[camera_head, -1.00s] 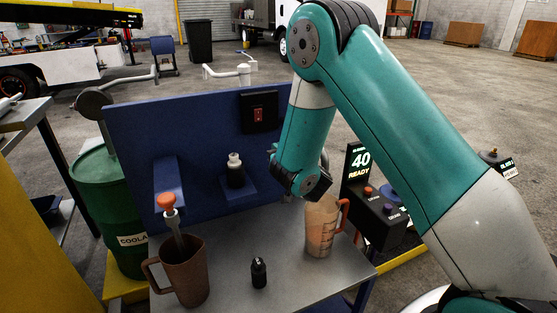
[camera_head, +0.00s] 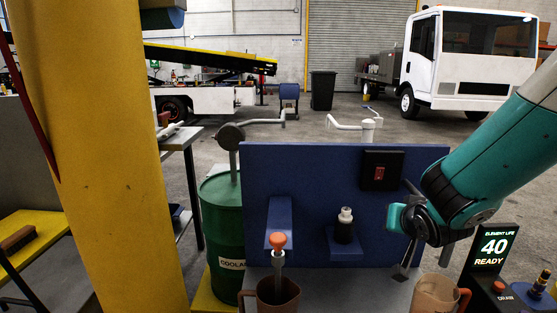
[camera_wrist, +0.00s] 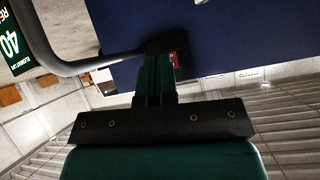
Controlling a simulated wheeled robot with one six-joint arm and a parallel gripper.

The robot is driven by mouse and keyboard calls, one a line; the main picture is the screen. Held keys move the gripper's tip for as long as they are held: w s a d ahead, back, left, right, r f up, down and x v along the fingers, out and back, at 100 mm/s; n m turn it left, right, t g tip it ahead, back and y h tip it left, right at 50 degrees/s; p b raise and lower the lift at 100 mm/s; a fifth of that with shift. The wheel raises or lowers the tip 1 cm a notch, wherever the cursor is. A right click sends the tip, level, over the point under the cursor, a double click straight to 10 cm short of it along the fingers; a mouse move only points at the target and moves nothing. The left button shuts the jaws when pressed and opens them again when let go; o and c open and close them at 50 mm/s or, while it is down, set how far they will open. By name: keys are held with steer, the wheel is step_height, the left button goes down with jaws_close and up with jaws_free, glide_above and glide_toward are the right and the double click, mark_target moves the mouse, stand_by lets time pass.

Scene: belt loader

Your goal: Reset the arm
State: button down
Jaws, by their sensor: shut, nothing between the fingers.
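My arm comes in from the right in the head view, over the right side of the blue panel (camera_head: 300,170).
A black bottle (camera_head: 345,226) sits on a panel shelf. A green drum (camera_head: 223,222), yellow post (camera_head: 105,150) and display (camera_head: 491,246) flank the panel.

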steer(key=s+a+r+n+g+y, duration=0.2)
steer(key=s+a+r+n+g, duration=0.15)
steer(key=s, duration=0.65)
steer(key=s+a+r+n+g+y, duration=0.25)
steer(key=s+a+g, duration=0.2)
steer(key=s, duration=0.55)
steer(key=s+a+r+n+g+y, duration=0.1)
steer(key=s+a+r+n+g, duration=0.2)
steer(key=s, duration=0.7)
step_height(320, 180, up, 11)
steer(key=a+n+p, duration=0.1)
steer(key=p, duration=1.2)
steer(key=shift+w, duration=0.3)
